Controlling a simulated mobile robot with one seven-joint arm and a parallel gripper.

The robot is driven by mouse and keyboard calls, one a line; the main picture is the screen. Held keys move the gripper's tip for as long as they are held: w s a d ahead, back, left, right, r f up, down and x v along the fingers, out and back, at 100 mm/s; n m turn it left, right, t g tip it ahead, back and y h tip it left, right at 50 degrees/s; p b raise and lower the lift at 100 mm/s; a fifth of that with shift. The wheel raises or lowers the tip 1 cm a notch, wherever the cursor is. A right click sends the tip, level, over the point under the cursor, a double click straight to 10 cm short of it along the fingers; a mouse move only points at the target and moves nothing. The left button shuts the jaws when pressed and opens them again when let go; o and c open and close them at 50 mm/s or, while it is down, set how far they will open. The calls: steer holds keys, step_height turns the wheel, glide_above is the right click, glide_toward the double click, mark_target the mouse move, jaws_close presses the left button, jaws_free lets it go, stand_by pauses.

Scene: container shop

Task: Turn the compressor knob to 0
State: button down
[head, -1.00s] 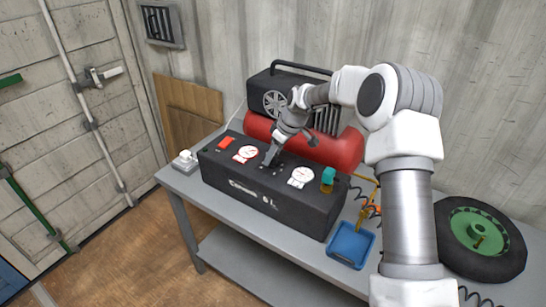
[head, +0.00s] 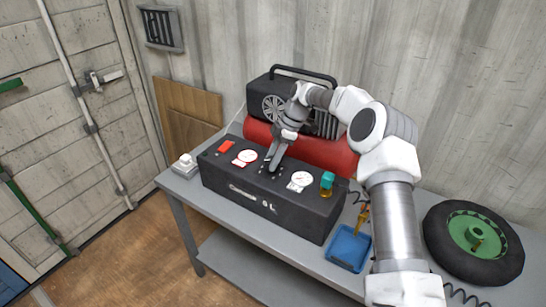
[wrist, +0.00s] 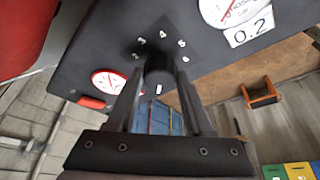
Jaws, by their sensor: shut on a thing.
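The compressor (head: 262,200) is a black box panel with a red tank (head: 325,152) behind it, standing on a grey table. In the wrist view its small black round knob (wrist: 160,66) has white numerals around it; 3, 4, 5 and 6 are readable. My gripper (head: 271,168) comes down on the panel between two white gauges (head: 246,157). In the wrist view its two fingers are shut on the knob, one on each side. A small white mark shows just below the knob between the fingers. The knob's pointer cannot be made out.
A red switch (head: 227,146) sits at the panel's left and a teal-topped fitting (head: 327,180) at its right. A blue tray (head: 348,248) and a wheel (head: 473,243) with a green hub are to the right. The table (head: 176,186) has a small white object at its left end.

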stand_by(0.4)
steer(key=shift+c, duration=1.4)
jaws_free()
steer(key=p+v, duration=0.2)
steer(key=v, duration=1.5)
steer(key=shift+w+r, duration=0.15)
steer(key=shift+r, duration=0.1)
